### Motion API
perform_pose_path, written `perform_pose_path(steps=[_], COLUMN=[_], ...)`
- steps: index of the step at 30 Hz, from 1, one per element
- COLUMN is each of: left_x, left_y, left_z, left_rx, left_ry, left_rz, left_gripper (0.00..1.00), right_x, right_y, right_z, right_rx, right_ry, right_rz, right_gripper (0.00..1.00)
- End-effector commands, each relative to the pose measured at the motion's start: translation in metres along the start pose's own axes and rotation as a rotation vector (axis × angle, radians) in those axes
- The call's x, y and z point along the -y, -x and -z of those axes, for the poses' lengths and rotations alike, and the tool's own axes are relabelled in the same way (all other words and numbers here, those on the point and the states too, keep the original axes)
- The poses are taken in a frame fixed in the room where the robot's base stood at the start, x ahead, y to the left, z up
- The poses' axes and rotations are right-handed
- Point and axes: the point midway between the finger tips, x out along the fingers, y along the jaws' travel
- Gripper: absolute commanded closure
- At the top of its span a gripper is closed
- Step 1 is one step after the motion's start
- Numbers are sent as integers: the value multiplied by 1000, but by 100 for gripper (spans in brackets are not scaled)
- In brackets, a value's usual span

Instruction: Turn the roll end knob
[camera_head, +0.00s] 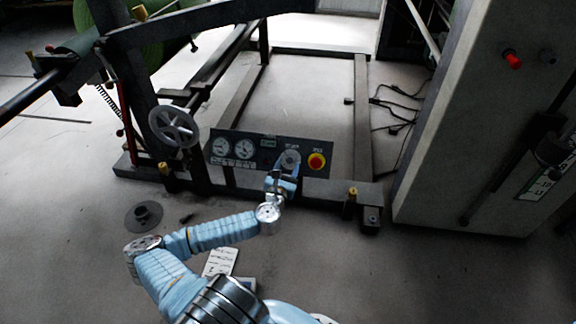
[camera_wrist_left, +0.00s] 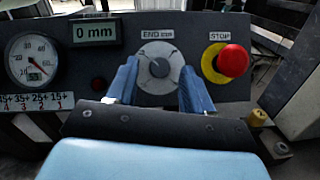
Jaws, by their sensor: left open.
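The roll end knob (camera_wrist_left: 158,67) is a grey round dial with a dark pointer on a light disc, under a label starting with "END", on a dark control panel (camera_wrist_left: 203,30). In the head view the knob (camera_head: 290,158) sits on the panel left of the red stop button. My left gripper (camera_head: 284,173) is directly in front of it. In the wrist view my left gripper (camera_wrist_left: 160,78) is open, with one blue finger on each side of the knob. I cannot tell whether the fingers touch it. My right gripper is not in view.
A red stop button (camera_wrist_left: 233,60) on a yellow base is close right of the fingers. A gauge (camera_wrist_left: 32,58) and a "0 mm" display (camera_wrist_left: 95,31) are to the left. A handwheel (camera_head: 174,127) stands left of the panel. A grey cabinet (camera_head: 455,130) is at the right.

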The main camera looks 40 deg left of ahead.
Motion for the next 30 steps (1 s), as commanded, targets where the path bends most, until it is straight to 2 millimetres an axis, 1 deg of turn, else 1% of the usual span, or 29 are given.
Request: perform_pose_path(steps=[1, 4, 12, 22, 30], left_x=[0, 0, 0, 0, -1], left_y=[-5, -10, -11, -11, -11], left_z=[0, 0, 0, 0, 0], left_rx=[1, 1, 0, 0, 1], left_ry=[0, 0, 0, 0, -18], left_rz=[0, -1, 0, 0, 10], left_gripper=[49, 49, 49, 99, 100], right_x=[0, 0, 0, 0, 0], right_y=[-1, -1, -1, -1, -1], right_z=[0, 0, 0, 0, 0], right_rx=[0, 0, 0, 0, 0], right_ry=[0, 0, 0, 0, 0], right_rz=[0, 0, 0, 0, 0], right_gripper=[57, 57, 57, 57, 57])
